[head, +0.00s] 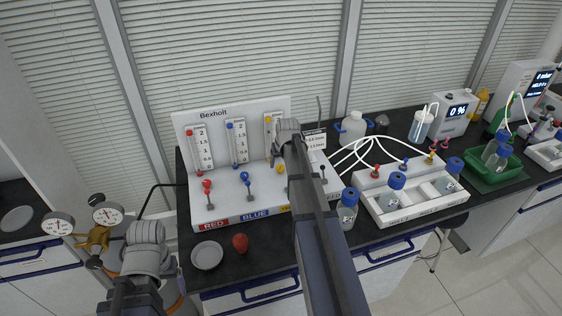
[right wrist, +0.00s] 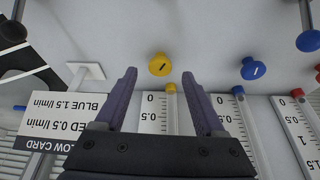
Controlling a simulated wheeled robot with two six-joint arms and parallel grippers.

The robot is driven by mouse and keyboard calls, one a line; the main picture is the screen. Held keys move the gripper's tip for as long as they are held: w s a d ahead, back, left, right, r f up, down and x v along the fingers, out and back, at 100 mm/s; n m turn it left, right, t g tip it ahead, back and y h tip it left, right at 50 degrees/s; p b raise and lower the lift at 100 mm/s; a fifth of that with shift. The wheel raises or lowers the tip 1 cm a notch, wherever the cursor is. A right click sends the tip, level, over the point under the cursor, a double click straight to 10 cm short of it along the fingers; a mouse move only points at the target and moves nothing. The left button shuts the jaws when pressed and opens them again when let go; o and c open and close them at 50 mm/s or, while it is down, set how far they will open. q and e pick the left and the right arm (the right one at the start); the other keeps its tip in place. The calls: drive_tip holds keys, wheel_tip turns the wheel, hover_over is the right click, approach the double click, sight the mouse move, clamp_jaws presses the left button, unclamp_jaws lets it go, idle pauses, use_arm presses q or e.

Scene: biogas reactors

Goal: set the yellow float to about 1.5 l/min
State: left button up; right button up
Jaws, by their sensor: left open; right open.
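The yellow knob (right wrist: 160,65) has a dark line on its face. It lies ahead of my right gripper (right wrist: 158,78), whose two fingers are open, empty and apart from it. The yellow scale (right wrist: 154,113) shows 0 and 0.5 upside down between the fingers, with a yellow piece (right wrist: 171,88) at the tube's 0 end. I cannot make out the yellow float's level. In the head view my right arm covers much of the yellow column; the yellow knob (head: 280,168) shows beside it. My left gripper (head: 146,234) is low at the left, away from the panel.
A blue knob (right wrist: 255,68) is beside the yellow one. A flow card (right wrist: 66,122) reads RED 0.5 and BLUE 1.5 l/min upside down. A white dish (head: 207,256) and a red bulb (head: 240,242) lie before the panel. The bottle tray (head: 412,215) is to the right.

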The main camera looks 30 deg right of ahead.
drive_tip(key=p+v, duration=0.3)
drive_tip(key=v, duration=0.2)
drive_tip(key=shift+p, duration=0.4)
drive_tip(key=s+a+n+g, duration=0.15)
drive_tip(key=s+a, duration=0.25)
drive_tip(key=a, duration=1)
drive_tip(key=s+a+f+n+g, duration=0.1)
drive_tip(key=s+a+n+g, duration=0.2)
drive_tip(key=s+a, duration=1.7)
drive_tip(key=a+n, duration=0.2)
drive_tip(key=n, duration=0.1)
drive_tip(key=shift+a+f, duration=0.25)
drive_tip(key=shift+f, duration=0.05)
